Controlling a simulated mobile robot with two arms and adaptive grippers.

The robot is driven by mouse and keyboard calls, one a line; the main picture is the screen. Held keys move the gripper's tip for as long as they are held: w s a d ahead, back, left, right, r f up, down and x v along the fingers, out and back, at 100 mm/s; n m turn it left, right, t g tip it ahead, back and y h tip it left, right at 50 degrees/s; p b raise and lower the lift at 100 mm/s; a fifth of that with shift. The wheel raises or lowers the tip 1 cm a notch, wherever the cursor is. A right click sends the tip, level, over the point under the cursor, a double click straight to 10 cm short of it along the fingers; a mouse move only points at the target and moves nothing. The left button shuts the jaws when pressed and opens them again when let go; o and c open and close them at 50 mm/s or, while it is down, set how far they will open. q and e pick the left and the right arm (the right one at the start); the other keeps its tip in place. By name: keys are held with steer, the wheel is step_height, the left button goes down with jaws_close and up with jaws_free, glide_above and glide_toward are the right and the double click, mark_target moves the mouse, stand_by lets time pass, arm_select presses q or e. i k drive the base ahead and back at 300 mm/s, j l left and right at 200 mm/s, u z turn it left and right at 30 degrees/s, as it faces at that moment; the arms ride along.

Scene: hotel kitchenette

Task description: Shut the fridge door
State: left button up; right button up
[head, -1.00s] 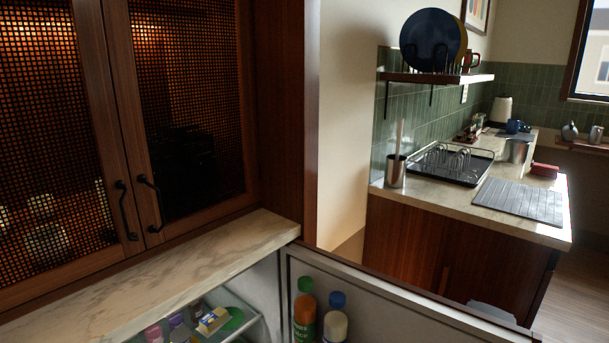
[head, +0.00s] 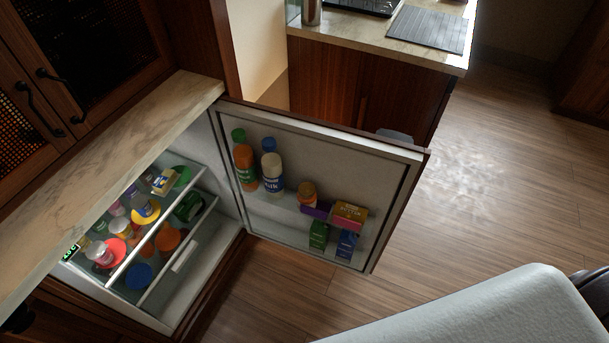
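The fridge door (head: 295,158) stands wide open in the head view, swung out to the right from its hinge beside the wooden panel. Its white inner face and shelf show, with an orange-labelled bottle (head: 245,170), a milk bottle (head: 272,176) and several small boxes on it. The fridge interior (head: 205,262) is open below the marble counter, with food on its shelves. A pale rounded arm link of mine enters at the lower right. Neither gripper can be seen.
The marble counter (head: 150,130) runs above the fridge, with mesh cabinet doors (head: 90,60) behind it. A second counter (head: 380,28) stands beyond the door. The wooden floor (head: 480,180) right of and in front of the door is clear.

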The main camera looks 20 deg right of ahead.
mark_target(379, 173)
steer(key=l+u, duration=0.15)
steer(key=u, duration=0.2)
steer(key=l+u, duration=0.15)
steer(key=u, duration=0.2)
steer(key=l+u, duration=0.15)
steer(key=u, duration=0.25)
steer(key=k+l+u, duration=0.2)
steer(key=l, duration=0.3)
steer(key=k+l+u, duration=0.25)
steer(key=l, duration=0.2)
steer(key=k+l+u, duration=0.2)
steer(key=l, duration=0.25)
steer(key=k+l+u, duration=0.25)
steer(key=l, duration=0.15)
steer(key=k+l, duration=0.75)
steer(key=l, duration=0.2)
steer(key=k+l+u, duration=0.15)
steer(key=k+l, duration=0.65)
steer(key=l, duration=0.15)
steer(key=i+l+u, duration=0.25)
steer(key=l, duration=0.3)
steer(key=i+l+u, duration=0.1)
steer(key=i+l, duration=0.15)
steer(key=i+l+u, duration=0.15)
steer(key=l, duration=0.25)
steer(key=k+z, duration=0.2)
steer(key=z, duration=0.15)
